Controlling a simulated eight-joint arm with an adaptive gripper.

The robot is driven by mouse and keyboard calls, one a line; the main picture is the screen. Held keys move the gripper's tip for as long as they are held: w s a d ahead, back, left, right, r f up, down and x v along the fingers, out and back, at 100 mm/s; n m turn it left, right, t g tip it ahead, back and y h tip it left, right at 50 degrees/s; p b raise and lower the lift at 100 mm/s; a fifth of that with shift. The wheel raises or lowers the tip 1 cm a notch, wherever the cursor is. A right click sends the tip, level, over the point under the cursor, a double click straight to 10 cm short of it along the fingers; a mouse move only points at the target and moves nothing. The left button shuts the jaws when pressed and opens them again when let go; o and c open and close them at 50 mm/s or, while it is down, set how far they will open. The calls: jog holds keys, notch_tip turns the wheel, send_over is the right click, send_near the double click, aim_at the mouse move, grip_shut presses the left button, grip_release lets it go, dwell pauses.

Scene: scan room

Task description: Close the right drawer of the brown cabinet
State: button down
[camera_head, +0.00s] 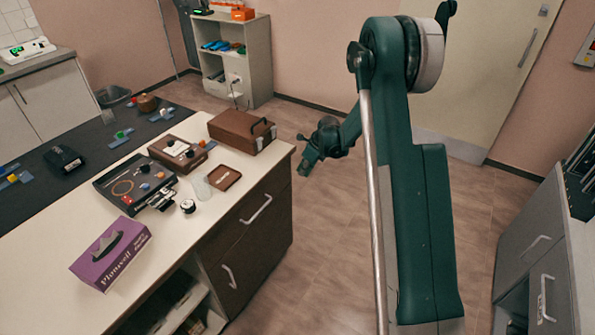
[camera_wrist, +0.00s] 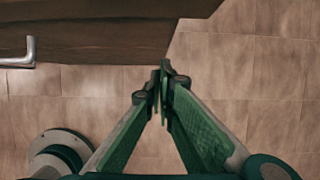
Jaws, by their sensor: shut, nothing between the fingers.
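The dark brown cabinet (camera_head: 275,225) stands under the cream countertop, with its front toward the floor on the right. I cannot tell how far the right drawer stands out. My gripper (camera_head: 304,170) is shut and empty, just right of the cabinet's far corner. In the wrist view my gripper's fingertips (camera_wrist: 164,72) are close to the dark brown edge (camera_wrist: 100,42); contact is unclear. A metal handle (camera_wrist: 22,55) shows at the left there.
A grey cabinet (camera_head: 540,255) stands at right. Tiled floor (camera_head: 310,270) between them is clear.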

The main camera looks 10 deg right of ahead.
jog(key=p+v, duration=0.2)
jog(key=v, duration=0.8)
jog(key=shift+s, duration=0.2)
jog(key=shift+d, duration=0.15)
jog(key=s+a+r+n+t+h, duration=0.1)
jog(key=s+a+r+n, duration=0.2)
jog(key=s+r+n, duration=0.6)
jog(key=s+a+r+n+t+h, duration=0.1)
jog(key=s+a+r+n, duration=0.15)
jog(key=s+r, duration=1.1)
jog(key=s+r+n+t, duration=0.1)
jog(key=s+n, duration=0.6)
jog(key=s, duration=0.7)
jog(key=s+a+r+n+t+h, duration=0.1)
jog(key=s+r+n, duration=0.2)
jog(key=s+n, duration=0.5)
jog(key=s, duration=0.5)
jog(key=shift+s+a+r, duration=0.25)
jog(key=shift+s+r, duration=0.15)
